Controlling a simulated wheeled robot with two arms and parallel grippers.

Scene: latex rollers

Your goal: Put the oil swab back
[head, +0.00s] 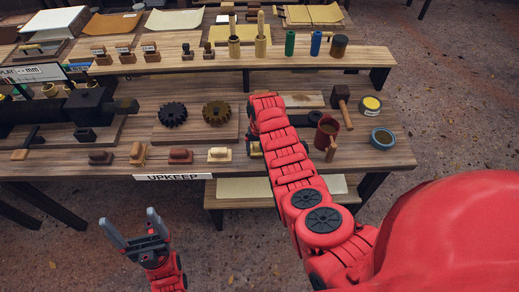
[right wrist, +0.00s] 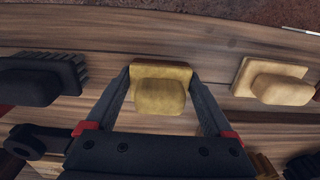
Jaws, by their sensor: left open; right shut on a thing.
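A yellow-tan block with a rounded grip, seemingly the oil swab (right wrist: 160,98), sits between the two dark fingers of my right gripper (right wrist: 163,76), which is shut on it. In the head view the swab (head: 255,149) shows only partly beside my right arm, at the front of the workbench (head: 70,171), right of a cream block (head: 219,155). Whether it touches the bench top is unclear. My left gripper (head: 128,224) is open and empty, low in front of the bench.
A dark red block (head: 180,156) and brown brush (head: 137,153) share the front row. A black brush (right wrist: 45,80) and the cream block (right wrist: 275,82) flank the swab in the wrist view. A red mug (head: 326,133) and blue bowl (head: 383,138) stand right of my arm.

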